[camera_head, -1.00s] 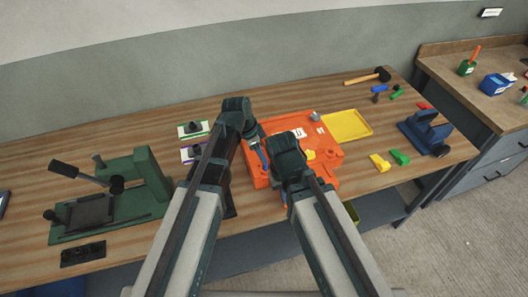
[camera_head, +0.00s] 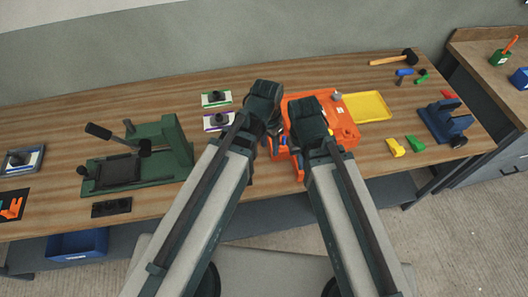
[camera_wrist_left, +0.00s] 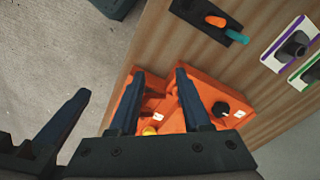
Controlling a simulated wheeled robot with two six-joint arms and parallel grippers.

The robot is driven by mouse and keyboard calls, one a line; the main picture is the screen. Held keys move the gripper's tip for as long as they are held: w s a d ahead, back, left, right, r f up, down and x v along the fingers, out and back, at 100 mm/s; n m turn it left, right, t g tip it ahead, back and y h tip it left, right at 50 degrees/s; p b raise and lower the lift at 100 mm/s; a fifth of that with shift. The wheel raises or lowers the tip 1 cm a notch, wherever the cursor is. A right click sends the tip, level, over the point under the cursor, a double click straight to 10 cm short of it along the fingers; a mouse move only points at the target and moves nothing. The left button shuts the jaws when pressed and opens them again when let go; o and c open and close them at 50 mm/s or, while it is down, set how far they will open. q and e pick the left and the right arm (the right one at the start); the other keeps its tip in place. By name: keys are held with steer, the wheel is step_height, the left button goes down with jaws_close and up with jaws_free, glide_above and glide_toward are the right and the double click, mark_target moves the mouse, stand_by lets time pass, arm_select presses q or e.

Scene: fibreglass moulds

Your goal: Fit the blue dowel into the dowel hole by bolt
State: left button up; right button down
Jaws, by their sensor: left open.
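An orange mould (camera_head: 346,127) lies on the bench, partly hidden by my arms. The left wrist view shows its two orange sections (camera_wrist_left: 208,90), with a black knob and a yellow part. A small blue cylinder (camera_head: 404,72), which looks like the blue dowel, lies at the back right of the bench, apart from both grippers. My left gripper (camera_head: 276,146) is at the mould's left side; in its wrist view its jaws (camera_wrist_left: 158,75) are open and empty over the mould. My right gripper's fingertips are hidden behind its wrist (camera_head: 308,118). I cannot make out the dowel hole or bolt.
A yellow tray (camera_head: 367,106) lies right of the mould. A mallet (camera_head: 393,59), yellow and green pieces (camera_head: 414,143) and a blue clamp (camera_head: 444,120) are farther right. A green press (camera_head: 140,155) stands left. Bare bench lies behind the mould.

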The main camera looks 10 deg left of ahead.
arm_select(q)
steer(key=s+n, duration=0.1)
steer(key=s+a+n+y, duration=0.1)
steer(key=s, duration=0.1)
steer(key=s+n, duration=0.2)
steer(key=shift+s+a+y, duration=0.15)
steer(key=shift+a+y, duration=0.15)
steer(key=shift+a, duration=0.05)
